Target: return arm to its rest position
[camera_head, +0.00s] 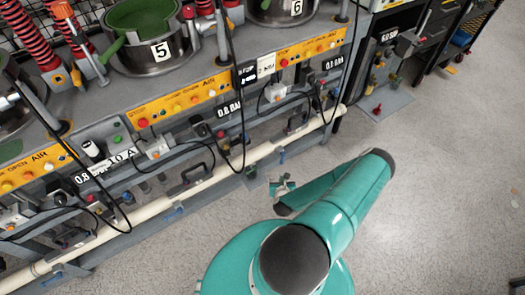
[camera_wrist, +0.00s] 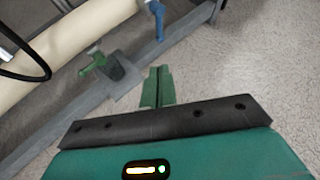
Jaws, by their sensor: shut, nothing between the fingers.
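My teal arm (camera_head: 345,205) is folded in the head view, its elbow toward the upper right over the floor. My gripper (camera_wrist: 158,85) shows in the wrist view as two green fingers pressed together, with nothing between them. It points toward the grey lower frame of the press bench and appears clear of it, though the exact gap cannot be told.
The press bench (camera_head: 195,110) runs along the left and back. Its cream pipe (camera_head: 205,185) and hanging black cables are near my arm. In the wrist view a green valve handle (camera_wrist: 93,62) and a blue handle (camera_wrist: 156,18) stick out. Open floor (camera_head: 440,200) lies right.

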